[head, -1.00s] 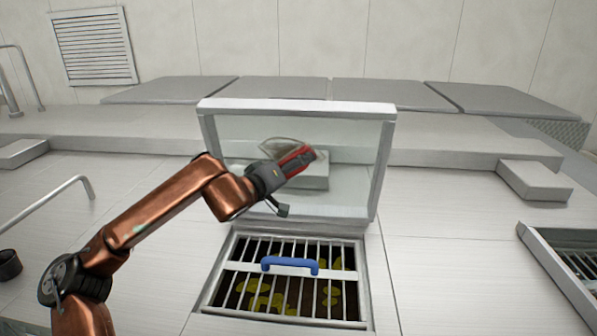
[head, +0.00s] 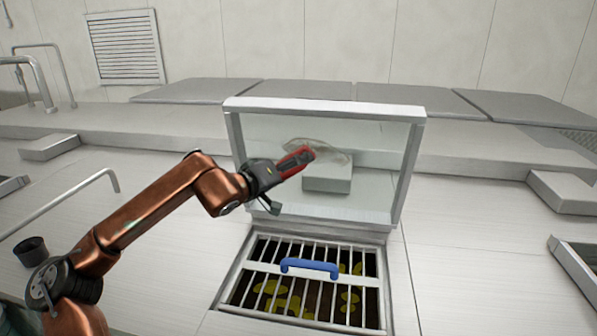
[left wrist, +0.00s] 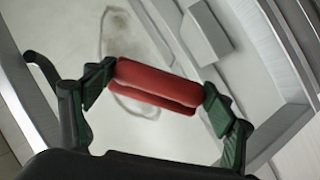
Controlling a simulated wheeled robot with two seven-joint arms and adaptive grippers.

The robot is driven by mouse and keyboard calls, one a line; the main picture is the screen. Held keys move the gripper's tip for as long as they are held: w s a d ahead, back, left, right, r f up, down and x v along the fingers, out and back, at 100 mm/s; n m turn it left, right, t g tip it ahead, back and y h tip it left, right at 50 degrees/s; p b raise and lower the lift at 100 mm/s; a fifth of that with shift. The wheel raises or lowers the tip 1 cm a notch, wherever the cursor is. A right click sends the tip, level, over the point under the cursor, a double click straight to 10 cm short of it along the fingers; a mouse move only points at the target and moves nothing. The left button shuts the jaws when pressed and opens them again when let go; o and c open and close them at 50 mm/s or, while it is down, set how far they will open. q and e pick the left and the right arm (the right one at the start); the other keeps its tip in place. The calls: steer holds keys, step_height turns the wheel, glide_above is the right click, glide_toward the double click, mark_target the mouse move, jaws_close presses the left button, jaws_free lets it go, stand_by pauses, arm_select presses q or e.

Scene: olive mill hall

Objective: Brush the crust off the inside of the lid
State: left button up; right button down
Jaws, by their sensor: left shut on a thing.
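The lid (head: 237,150) is a clear pane in a pale metal frame, standing raised behind the grated opening. A faint brownish crust patch (head: 335,157) with a curved outline marks its pane; it also shows in the left wrist view (left wrist: 120,28). My left gripper (head: 297,160) is in front of the pane, over the left part of the patch. It is shut on a red thing, likely the brush's handle (left wrist: 155,84), held crosswise between the fingers. Bristles are hidden, and I cannot tell whether they touch the pane. My right gripper is not in view.
Below the lid, a grate (head: 262,267) with a blue handle (head: 310,267) covers a dark pit with yellowish patches. A metal rail (head: 60,205) and a dark cup (head: 33,252) are at left. Another framed opening (head: 575,265) is at right. A pale block (head: 327,180) shows through the pane.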

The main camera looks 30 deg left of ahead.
mark_target(287, 158)
arm_select(q)
steer(key=shift+s+a+r, duration=0.1)
steer(key=shift+s+a, duration=0.1)
steer(key=shift+a, duration=0.65)
steer(key=shift+s+a, duration=0.2)
steer(key=shift+a, duration=0.6)
steer(key=shift+s+r+p, duration=0.2)
steer(key=shift+r+p, duration=0.45)
steer(key=shift+r, duration=0.5)
steer(key=shift+w+d+f, duration=0.1)
steer(key=shift+w+d, duration=0.15)
steer(key=shift+d, duration=0.65)
steer(key=shift+w+d, duration=0.2)
steer(key=shift+d, duration=0.65)
steer(key=shift+w+d+p, duration=0.15)
steer(key=shift+w+d, duration=0.1)
steer(key=shift+d, duration=0.55)
steer(key=shift+w+d+p, duration=0.15)
steer(key=shift+w+d, duration=0.1)
steer(key=shift+d, duration=0.55)
steer(key=shift+d, duration=0.15)
